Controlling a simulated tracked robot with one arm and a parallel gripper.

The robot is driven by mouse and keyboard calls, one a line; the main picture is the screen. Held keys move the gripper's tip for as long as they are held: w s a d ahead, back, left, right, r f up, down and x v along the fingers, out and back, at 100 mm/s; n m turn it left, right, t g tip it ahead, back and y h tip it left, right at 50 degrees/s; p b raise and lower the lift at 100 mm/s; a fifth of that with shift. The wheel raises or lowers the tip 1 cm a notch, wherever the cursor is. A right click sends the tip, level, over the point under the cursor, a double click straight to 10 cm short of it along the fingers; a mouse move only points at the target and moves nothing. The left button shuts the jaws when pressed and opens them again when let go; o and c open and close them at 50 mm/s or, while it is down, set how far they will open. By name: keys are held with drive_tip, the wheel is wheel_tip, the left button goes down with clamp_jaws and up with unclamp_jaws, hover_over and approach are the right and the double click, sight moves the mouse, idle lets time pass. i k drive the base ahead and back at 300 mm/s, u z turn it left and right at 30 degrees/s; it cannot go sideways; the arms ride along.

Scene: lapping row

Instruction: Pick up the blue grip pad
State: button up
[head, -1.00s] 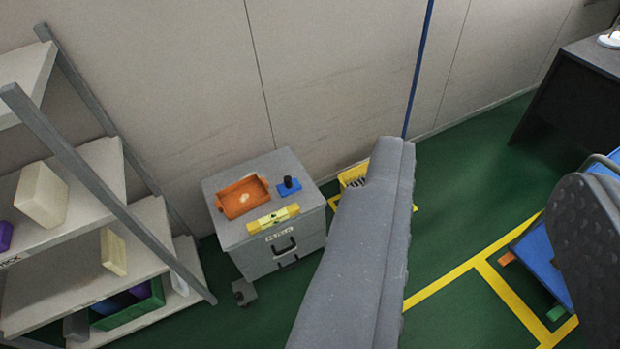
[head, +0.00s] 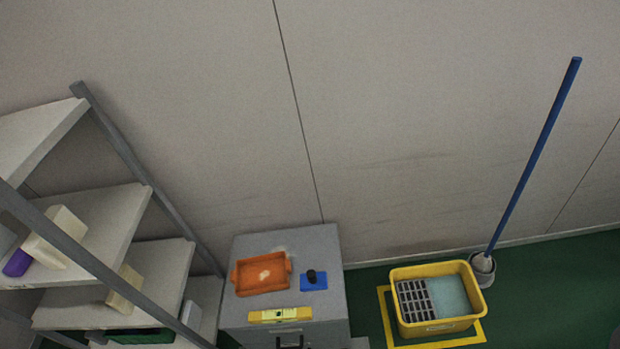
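The blue grip pad (head: 316,284), a small blue block with a black knob on top, sits on the grey drawer cabinet (head: 330,240). It lies just right of an orange tray (head: 262,289), with a narrow gap between them. A yellow level-like bar (head: 280,315) lies along the cabinet's front edge, in front of both. My gripper is not in view, and nothing covers the pad.
A shelf rack (head: 120,215) with slanting grey posts stands left of the cabinet. A yellow mop bucket (head: 440,324) stands on the floor to the right, inside yellow markings. A blue-handled mop (head: 530,165) leans behind it. The wall is close behind the cabinet.

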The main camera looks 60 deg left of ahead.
sight(311, 280)
drive_tip(key=u, duration=0.45)
drive_tip(key=i, duration=0.85)
drive_tip(key=u, duration=0.6)
